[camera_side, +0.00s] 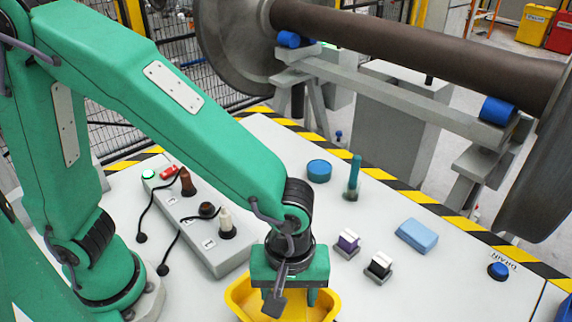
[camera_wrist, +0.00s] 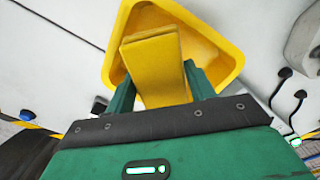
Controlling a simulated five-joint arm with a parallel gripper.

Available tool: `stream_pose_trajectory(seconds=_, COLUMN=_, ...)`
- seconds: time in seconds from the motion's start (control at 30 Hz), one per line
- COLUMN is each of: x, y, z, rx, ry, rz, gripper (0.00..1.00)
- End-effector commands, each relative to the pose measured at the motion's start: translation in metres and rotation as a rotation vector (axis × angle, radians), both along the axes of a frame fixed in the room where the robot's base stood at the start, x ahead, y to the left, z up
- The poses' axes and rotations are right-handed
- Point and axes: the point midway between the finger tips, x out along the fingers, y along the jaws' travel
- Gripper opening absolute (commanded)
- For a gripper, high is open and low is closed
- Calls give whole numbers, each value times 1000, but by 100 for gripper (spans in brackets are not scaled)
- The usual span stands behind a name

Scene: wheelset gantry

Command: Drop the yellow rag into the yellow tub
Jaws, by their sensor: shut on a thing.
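The yellow tub (camera_side: 240,300) stands on the white table at the bottom middle of the side view. It also shows in the wrist view (camera_wrist: 222,58), with its sloping walls around the rag. The yellow rag (camera_wrist: 155,65) looks like a folded flat block in the wrist view. My gripper (camera_wrist: 158,90) is shut on the rag, with one green finger on each side of it. In the side view my gripper (camera_side: 290,297) is over the tub. The rag is hidden there. I cannot tell whether the rag touches the tub floor.
A grey socket strip (camera_side: 190,225) with black cords lies left of the tub. A blue sponge (camera_side: 416,235), a blue round lid (camera_side: 319,171), a green-topped tool (camera_side: 354,178), two small switches (camera_side: 378,266) and a blue button (camera_side: 498,271) are to the right. A wheelset (camera_side: 420,60) stands behind.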

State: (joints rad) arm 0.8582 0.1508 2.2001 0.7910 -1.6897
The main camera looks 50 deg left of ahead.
Motion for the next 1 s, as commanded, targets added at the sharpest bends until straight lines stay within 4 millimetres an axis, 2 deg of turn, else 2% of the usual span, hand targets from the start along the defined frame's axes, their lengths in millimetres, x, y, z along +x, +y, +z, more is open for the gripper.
stream_pose_trajectory(seconds=0.2, x=0, y=0, z=-14, rx=0, ry=0, rz=0, gripper=33)
stream_pose_trajectory(seconds=0.57, x=0, y=0, z=-17, rx=0, ry=0, rz=0, gripper=33)
stream_pose_trajectory(seconds=0.6, x=0, y=0, z=-17, rx=0, ry=0, rz=0, gripper=56)
stream_pose_trajectory(seconds=0.7, x=0, y=0, z=-17, rx=0, ry=0, rz=0, gripper=76)
stream_pose_trajectory(seconds=0.73, x=0, y=0, z=-17, rx=0, ry=0, rz=0, gripper=80)
stream_pose_trajectory(seconds=1.0, x=0, y=0, z=-17, rx=0, ry=0, rz=0, gripper=80)
